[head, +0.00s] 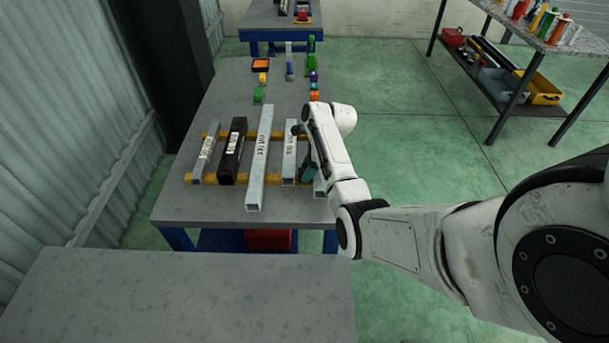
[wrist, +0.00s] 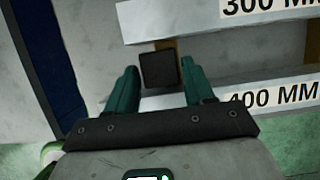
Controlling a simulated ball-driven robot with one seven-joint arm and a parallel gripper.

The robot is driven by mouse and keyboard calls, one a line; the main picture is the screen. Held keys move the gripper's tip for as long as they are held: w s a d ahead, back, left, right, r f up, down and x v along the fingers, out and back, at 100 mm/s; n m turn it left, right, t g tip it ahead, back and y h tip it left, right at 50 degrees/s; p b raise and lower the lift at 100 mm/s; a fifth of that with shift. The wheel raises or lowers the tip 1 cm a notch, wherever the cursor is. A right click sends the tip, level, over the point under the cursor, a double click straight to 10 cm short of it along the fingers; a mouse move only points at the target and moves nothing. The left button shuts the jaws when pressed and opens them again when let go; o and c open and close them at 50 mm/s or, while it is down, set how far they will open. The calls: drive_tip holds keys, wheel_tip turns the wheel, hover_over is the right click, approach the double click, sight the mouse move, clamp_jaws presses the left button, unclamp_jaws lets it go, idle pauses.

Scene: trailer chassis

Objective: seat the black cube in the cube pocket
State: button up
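The black cube (wrist: 158,70) shows in the wrist view between the two teal fingers of my gripper (wrist: 160,68). In the head view my gripper (head: 308,167) points down at the right end of the row of bars, and the cube there is hidden by the arm. In the wrist view the cube overlaps a yellow rail and the edge of the bar marked 400 MM (wrist: 270,96). I cannot tell its height above them. I cannot make out the cube pocket in either view.
Several metal bars, including a long one (head: 260,160) and a black one (head: 232,152), lie across yellow rails on the grey table (head: 190,208). Small coloured parts, including a green one (head: 259,95), stand toward the back. An empty grey tabletop (head: 180,295) is in front.

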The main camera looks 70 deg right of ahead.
drive_tip(key=c, duration=0.8)
wheel_tip(320, 180, up, 10)
drive_tip(key=shift+r+b, duration=0.1)
drive_tip(key=shift+b, duration=0.25)
